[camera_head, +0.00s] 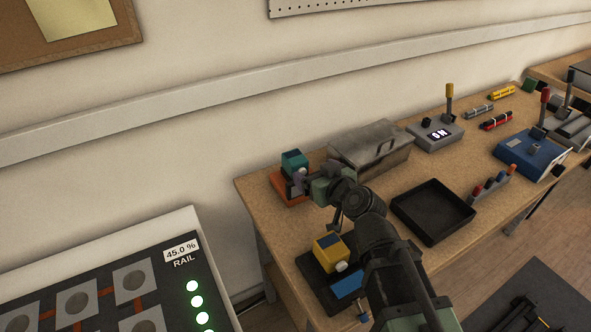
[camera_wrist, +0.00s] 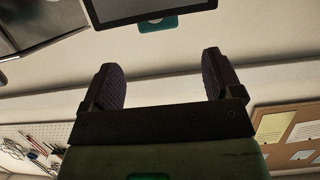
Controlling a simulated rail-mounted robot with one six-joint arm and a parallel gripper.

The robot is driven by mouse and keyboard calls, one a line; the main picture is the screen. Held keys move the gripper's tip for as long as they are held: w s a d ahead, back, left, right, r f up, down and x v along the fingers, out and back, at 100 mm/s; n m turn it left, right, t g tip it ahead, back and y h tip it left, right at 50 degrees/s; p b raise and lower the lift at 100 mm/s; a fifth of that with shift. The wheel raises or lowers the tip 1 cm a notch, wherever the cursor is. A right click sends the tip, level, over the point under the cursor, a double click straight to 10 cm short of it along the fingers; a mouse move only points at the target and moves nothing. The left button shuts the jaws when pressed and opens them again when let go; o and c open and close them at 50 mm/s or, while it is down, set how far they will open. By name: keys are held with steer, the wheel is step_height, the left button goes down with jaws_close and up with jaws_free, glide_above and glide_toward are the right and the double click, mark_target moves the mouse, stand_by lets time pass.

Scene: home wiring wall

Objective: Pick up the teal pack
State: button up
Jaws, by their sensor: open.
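The teal pack (camera_head: 294,159) is a small block with a dark top, standing on an orange base (camera_head: 284,188) at the table's far left corner. My gripper (camera_head: 297,182) is just in front of the pack and partly hides it and the base. In the wrist view, my gripper (camera_wrist: 160,62) has its two dark fingers spread wide with nothing between them. A teal piece (camera_wrist: 158,25) shows at the top edge there, under a dark flat panel, beyond the fingertips. I cannot tell whether it is the pack.
A grey metal box (camera_head: 370,146) stands right of the pack. A black tray (camera_head: 432,210) lies in front of it. A yellow block (camera_head: 331,251) and a blue block (camera_head: 347,285) sit on a black base nearer me. A switch box (camera_head: 436,134) stands farther right.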

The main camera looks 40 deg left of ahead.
mark_target(296, 158)
steer(key=b+x, duration=0.3)
steer(key=x, duration=0.7)
steer(key=shift+w+a+f, duration=0.1)
steer(key=shift+w+a, duration=0.05)
steer(key=shift+a, duration=0.1)
steer(key=c, duration=1.2)
steer(key=shift+r+p, duration=0.25)
steer(key=shift+p, duration=0.05)
step_height(296, 158, up, 20)
steer(key=p, duration=1.9)
steer(key=shift+p, duration=0.4)
steer(key=shift+f, duration=0.15)
